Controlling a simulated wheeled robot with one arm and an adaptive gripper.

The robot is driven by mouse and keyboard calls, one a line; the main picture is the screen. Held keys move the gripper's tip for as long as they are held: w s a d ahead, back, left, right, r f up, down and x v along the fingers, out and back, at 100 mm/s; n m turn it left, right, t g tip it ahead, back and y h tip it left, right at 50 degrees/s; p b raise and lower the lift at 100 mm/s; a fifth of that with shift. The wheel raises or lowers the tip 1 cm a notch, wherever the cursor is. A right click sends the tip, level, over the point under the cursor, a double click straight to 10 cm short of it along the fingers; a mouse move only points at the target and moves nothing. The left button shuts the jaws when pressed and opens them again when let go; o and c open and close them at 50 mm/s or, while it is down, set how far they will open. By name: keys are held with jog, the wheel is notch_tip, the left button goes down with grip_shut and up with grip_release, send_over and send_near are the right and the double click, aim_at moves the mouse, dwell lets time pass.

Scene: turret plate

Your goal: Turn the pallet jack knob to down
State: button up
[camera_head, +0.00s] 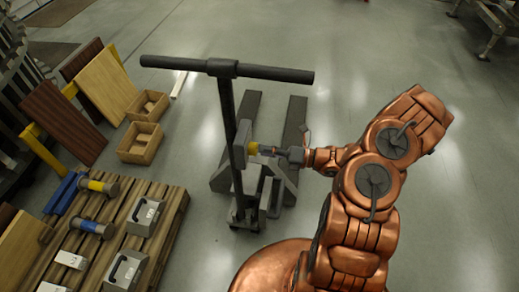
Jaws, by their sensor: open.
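The pallet jack (235,130) stands upright in the middle of the head view, with a dark T-shaped handle on top and two grey forks behind. A small yellow part (252,148), which looks like the knob, shows beside the handle post on a grey box-like housing. My gripper (268,150) is at the right side of this yellow part, reaching in from the right. Its jaws are open, very close to the yellow part. I cannot tell whether they touch it or lie around it. The knob's setting is too small to read.
A wooden pallet (120,225) with grey weights and cylinders stands at the lower left. Wooden boxes (140,143) and leaning boards (105,85) are at the upper left. The floor (440,190) on the right is clear. The T-handle bar (180,63) extends widely above the post.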

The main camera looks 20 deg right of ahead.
jog(key=v, duration=0.9)
jog(key=shift+s+d, duration=0.2)
jog(key=shift+d, duration=0.1)
